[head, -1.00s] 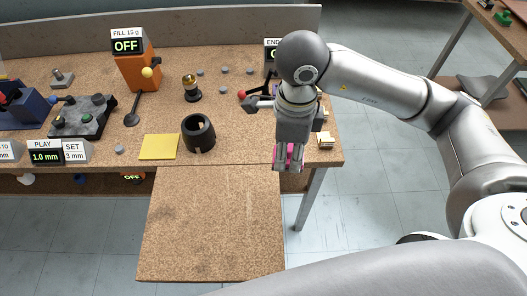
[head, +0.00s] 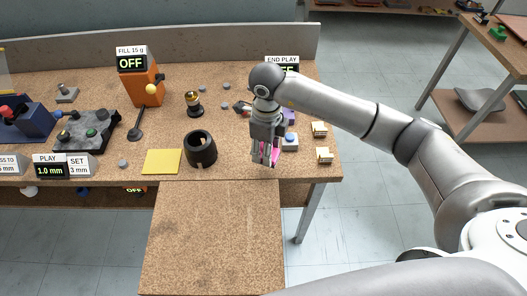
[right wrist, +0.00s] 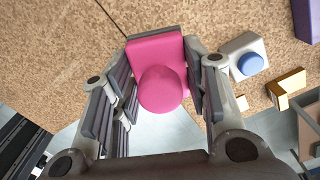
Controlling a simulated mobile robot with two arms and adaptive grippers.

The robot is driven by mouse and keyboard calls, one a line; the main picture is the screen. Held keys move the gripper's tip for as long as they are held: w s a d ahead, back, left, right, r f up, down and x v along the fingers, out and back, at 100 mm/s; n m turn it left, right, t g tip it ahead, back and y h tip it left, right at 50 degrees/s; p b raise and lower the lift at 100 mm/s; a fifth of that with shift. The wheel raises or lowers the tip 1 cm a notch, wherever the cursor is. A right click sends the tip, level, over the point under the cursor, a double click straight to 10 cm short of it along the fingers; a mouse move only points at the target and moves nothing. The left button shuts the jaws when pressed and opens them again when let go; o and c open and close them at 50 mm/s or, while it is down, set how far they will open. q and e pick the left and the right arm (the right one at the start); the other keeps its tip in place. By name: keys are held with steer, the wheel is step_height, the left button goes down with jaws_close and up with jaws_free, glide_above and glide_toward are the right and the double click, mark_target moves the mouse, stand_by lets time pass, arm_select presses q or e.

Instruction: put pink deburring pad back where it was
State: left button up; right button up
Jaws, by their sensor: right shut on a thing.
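The pink deburring pad (right wrist: 160,75) is a pink block with a round knob, seen in the right wrist view between the fingers. In the head view it shows as a pink sliver (head: 274,154). My right gripper (head: 265,160) is shut on it and holds it near the front edge of the workbench (head: 230,172), to the right of the black ring. In the right wrist view the fingers (right wrist: 160,85) press on both sides of the pad. I cannot tell whether the pad touches the bench. My left gripper is not in view.
A yellow pad (head: 162,161) and a black ring (head: 201,149) stand left of my gripper. A white block with a blue button (right wrist: 247,57) and small brass-and-white blocks (head: 320,130) are at the right. A lower board (head: 210,240) extends in front.

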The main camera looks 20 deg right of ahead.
steer(key=shift+w+f, duration=0.75)
steer(key=shift+f, duration=0.15)
steer(key=shift+w+f+p, duration=0.15)
steer(key=shift+f+p, duration=0.15)
step_height(320, 180, down, 2)
steer(key=shift+f+p, duration=0.15)
steer(key=shift+p, duration=0.4)
steer(key=shift+f, duration=0.2)
steer(key=shift+f, duration=0.1)
steer(key=shift+f+b, duration=0.15)
steer(key=shift+b, duration=0.15)
steer(key=o, duration=1)
